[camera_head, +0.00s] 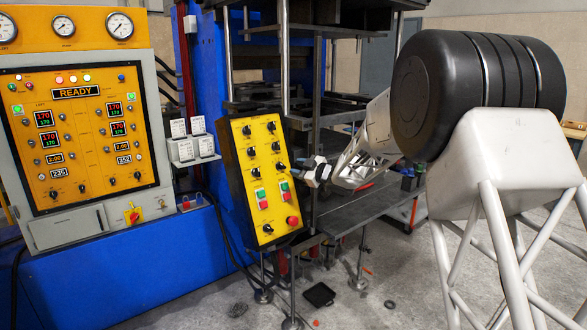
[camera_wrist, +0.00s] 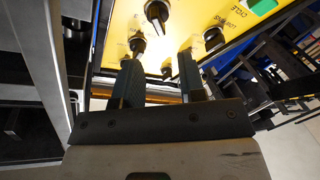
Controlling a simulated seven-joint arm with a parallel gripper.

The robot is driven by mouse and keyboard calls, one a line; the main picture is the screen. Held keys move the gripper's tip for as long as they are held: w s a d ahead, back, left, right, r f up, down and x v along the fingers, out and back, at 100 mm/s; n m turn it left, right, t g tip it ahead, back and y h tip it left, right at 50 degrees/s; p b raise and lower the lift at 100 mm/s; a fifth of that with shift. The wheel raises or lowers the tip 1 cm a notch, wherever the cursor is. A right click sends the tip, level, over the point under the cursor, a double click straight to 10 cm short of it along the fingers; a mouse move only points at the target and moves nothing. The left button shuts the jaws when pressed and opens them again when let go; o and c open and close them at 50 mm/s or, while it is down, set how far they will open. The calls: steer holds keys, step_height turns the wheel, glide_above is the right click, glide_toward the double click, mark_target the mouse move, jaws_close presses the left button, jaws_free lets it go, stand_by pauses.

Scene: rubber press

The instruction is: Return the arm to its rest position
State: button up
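My arm (camera_head: 376,135) reaches from the right toward the yellow control box (camera_head: 236,190) in front of the press. My gripper (camera_head: 308,172) is close to the box's right edge, beside its lower black knobs. In the wrist view, the two dark fingers of my gripper (camera_wrist: 158,68) stand apart with a clear gap, pointing at the yellow panel (camera_wrist: 184,20). The fingers hold nothing that I can see. Whether they touch the panel is unclear.
The blue press frame (camera_head: 213,80) with dark plates stands behind the box. An orange control cabinet (camera_head: 75,130) reading READY is at left. A dark metal table (camera_head: 355,208) lies below my gripper. A black tray (camera_head: 319,294) is on the floor.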

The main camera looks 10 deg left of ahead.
steer(key=shift+d, duration=0.1)
stand_by(0.3)
steer(key=s+d+r+m+t+h, duration=0.4)
steer(key=s+d+r+m+h, duration=0.25)
steer(key=d, duration=0.45)
steer(key=s+d+r+m+g+h, duration=0.1)
steer(key=s+d+m+h, duration=0.25)
steer(key=s+d, duration=0.35)
steer(key=s+d+r+m+h, duration=0.1)
steer(key=s+d+m+h, duration=0.3)
steer(key=s, duration=0.6)
steer(key=s+d+f+m+g, duration=0.1)
steer(key=s+d+f+g, duration=0.1)
steer(key=s, duration=1.2)
steer(key=s+d+f+m+g, duration=0.2)
steer(key=s+f+g, duration=0.2)
steer(key=s, duration=0.9)
steer(key=s+d+f+m+g, duration=0.1)
steer(key=s+f, duration=0.4)
steer(key=s, duration=0.9)
steer(key=d+g, duration=0.1)
steer(key=g, duration=0.1)
steer(key=shift+s+d+m+g+h, duration=0.2)
steer(key=shift+s+m+g+h, duration=0.1)
steer(key=shift+s+m, duration=0.1)
steer(key=shift+w, duration=0.1)
